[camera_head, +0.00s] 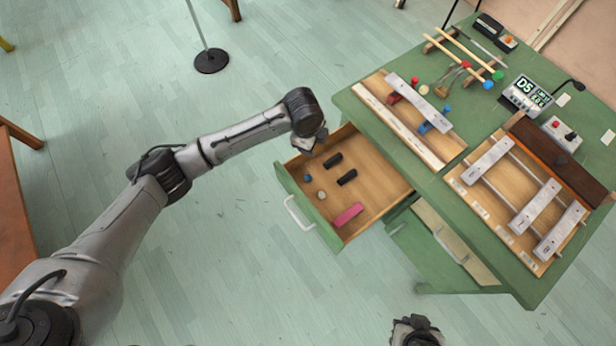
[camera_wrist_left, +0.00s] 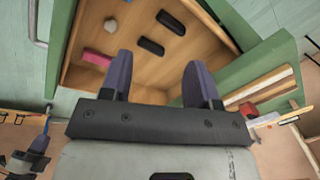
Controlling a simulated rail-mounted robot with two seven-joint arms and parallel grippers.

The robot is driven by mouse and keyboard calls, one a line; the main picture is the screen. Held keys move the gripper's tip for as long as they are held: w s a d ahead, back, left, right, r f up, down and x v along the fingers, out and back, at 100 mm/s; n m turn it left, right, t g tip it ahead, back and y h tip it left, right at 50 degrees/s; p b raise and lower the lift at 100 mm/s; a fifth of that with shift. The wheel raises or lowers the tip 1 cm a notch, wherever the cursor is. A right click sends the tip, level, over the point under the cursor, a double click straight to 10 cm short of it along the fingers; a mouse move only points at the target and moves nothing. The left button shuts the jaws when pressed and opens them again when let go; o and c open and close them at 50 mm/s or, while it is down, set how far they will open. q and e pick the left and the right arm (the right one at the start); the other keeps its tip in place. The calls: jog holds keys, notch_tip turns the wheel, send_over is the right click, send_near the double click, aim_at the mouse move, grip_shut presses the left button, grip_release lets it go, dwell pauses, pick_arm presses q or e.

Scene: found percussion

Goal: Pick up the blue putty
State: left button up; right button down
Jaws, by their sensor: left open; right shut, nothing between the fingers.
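A small blue lump (camera_head: 307,178), which may be the blue putty, lies in the open drawer (camera_head: 376,170), near its front left corner. I cannot make it out in the left wrist view. Other blue pieces sit on the green table: one under a metal bar (camera_head: 425,127) and one near the mallets (camera_head: 488,85). My right gripper (camera_head: 416,328) is at the bottom edge, shut and empty, away from the table.
The drawer also holds two black blocks (camera_head: 347,177) (camera_head: 333,160), a pale ball (camera_head: 321,195) and a pink block (camera_head: 348,214). Its green walls stand around them. Metal bars on wooden frames (camera_head: 455,160) cover much of the tabletop. Floor left of the drawer is clear.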

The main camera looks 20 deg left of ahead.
pick_arm(q)
notch_tip(320, 180, down, 3)
jog(key=s+a+m+g, duration=0.1)
jog(key=m+g, duration=0.1)
jog(key=m, duration=0.1)
jog(key=m+b, duration=0.3)
send_over(308, 177)
jog(key=shift+g+h, duration=0.3)
jog(key=f, duration=0.9)
jog(key=shift+w+a+f, duration=0.15)
jog(key=shift+a+f, duration=0.1)
jog(key=shift+a, duration=0.05)
jog(key=shift+d+f+b, duration=0.15)
jog(key=shift+f+b, duration=0.4)
jog(key=shift+f, duration=0.75)
jog(key=shift+d+f+b, duration=0.15)
jog(key=shift+f+b, duration=0.35)
jog(key=shift+f, duration=0.8)
jog(key=shift+c, duration=0.6)
jog(key=c, duration=0.9)
